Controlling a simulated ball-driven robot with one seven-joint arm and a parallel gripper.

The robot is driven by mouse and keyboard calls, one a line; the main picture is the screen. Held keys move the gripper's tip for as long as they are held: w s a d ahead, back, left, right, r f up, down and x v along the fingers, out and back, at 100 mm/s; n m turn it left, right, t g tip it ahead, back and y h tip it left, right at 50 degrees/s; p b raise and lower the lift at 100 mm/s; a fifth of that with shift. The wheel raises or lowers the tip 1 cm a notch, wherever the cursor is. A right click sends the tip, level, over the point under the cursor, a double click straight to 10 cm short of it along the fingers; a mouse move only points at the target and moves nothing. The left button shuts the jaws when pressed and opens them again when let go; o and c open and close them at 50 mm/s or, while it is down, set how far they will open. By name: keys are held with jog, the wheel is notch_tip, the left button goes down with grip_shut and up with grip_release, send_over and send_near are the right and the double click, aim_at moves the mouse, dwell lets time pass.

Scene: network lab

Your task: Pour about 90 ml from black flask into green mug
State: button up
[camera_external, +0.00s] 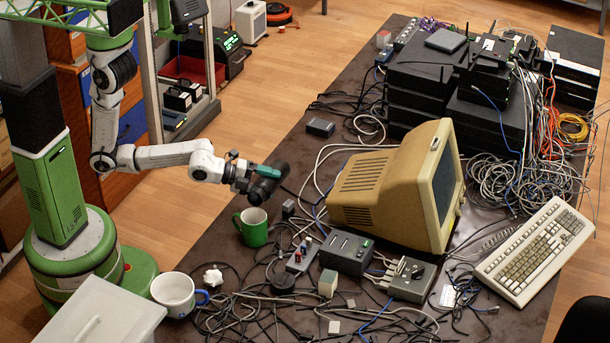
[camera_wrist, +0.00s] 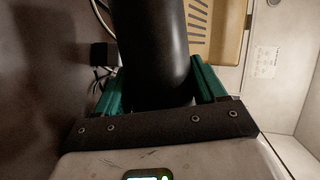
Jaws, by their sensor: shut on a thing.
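The black flask (camera_external: 262,188) is held in my gripper (camera_external: 258,172) above the table. It looks tilted, with its far end up and to the right. In the wrist view the black flask (camera_wrist: 152,50) stands between the two green fingers of my gripper (camera_wrist: 155,90), which are shut on it. The green mug (camera_external: 252,228) stands upright on the table, below and slightly left of the flask. The mug's handle points left. The flask and mug are apart. No liquid stream is visible, and the mug's contents cannot be made out. The mug is not visible in the wrist view.
A white mug with a blue handle (camera_external: 174,293) stands at the front left. A beige monitor (camera_external: 385,195) stands right of the flask. Small boxes (camera_external: 346,252) and tangled cables crowd the table's front.

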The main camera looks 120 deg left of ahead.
jog(key=shift+r, duration=0.4)
jog(key=shift+s+a+r+m, duration=0.1)
jog(key=shift+a+m, duration=0.2)
jog(key=shift+a, duration=0.1)
jog(key=shift+r+p, duration=0.15)
jog(key=shift+p, duration=0.15)
dwell(1.3)
jog(key=shift+a+f+n+b, duration=0.3)
jog(key=shift+f+b, duration=0.2)
jog(key=shift+f, duration=0.15)
jog(key=shift+a+f+n+b, duration=0.15)
jog(key=shift+f+n+b, duration=0.15)
jog(key=shift+f+b, duration=0.25)
jog(key=shift+a+f+h, duration=0.2)
jog(key=shift+h, duration=0.3)
jog(key=shift+r+n, duration=0.1)
jog(key=shift+n, duration=0.2)
jog(key=shift+d+f+n+h, duration=0.15)
jog(key=shift+f+n+h, duration=0.3)
jog(key=shift+f, duration=0.25)
